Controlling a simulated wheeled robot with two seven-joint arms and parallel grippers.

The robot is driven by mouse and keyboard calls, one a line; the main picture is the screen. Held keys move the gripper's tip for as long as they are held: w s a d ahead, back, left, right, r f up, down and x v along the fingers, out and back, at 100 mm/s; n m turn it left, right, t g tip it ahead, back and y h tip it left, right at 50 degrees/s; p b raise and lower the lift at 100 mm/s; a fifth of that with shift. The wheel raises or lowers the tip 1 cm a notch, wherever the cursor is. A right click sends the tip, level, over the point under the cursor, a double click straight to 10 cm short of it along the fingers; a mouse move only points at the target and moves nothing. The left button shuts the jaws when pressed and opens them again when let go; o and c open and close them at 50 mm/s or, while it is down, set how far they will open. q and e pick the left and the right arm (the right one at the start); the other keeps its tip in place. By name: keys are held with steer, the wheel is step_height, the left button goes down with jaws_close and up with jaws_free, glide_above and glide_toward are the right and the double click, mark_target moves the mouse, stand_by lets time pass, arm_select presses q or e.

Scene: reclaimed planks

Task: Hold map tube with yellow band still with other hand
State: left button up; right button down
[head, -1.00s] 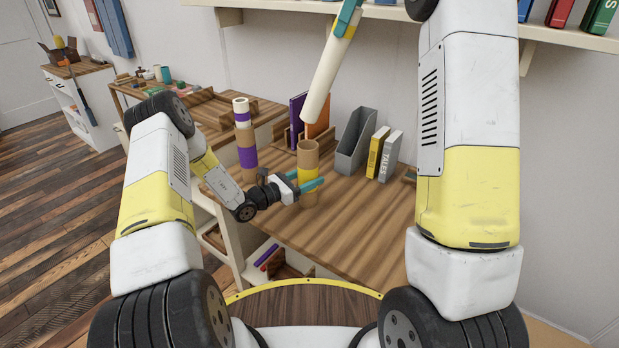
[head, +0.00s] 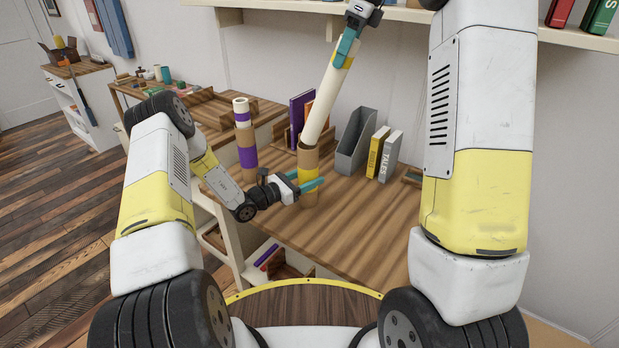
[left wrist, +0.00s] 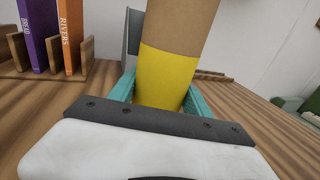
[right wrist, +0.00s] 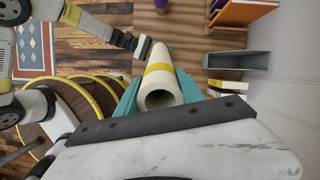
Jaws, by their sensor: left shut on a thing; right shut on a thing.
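The map tube with the yellow band (head: 308,160) is a brown cardboard tube standing upright on the desk. My left gripper (head: 312,186) is shut around it at the yellow band; the left wrist view shows teal fingers on both sides of the band (left wrist: 166,78). My right gripper (head: 347,46) is shut on a white rolled map (head: 327,100) with a yellow band near its top. The roll is tilted, its lower end at the tube's mouth; I cannot tell how far inside it is. The right wrist view shows the roll's hollow upper end (right wrist: 160,97).
A tube with a purple band (head: 247,152) holding a white roll stands left on the desk (head: 330,235). Behind are upright books, a grey file holder (head: 354,142), and a yellow and a grey book (head: 390,157). A wall shelf (head: 490,25) is above. The desk front is clear.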

steer(key=shift+f, duration=0.9)
steer(key=c, duration=0.7)
jaws_free()
steer(key=shift+o, duration=0.2)
steer(key=v, duration=1.2)
arm_select(q)
steer(key=o, duration=1.7)
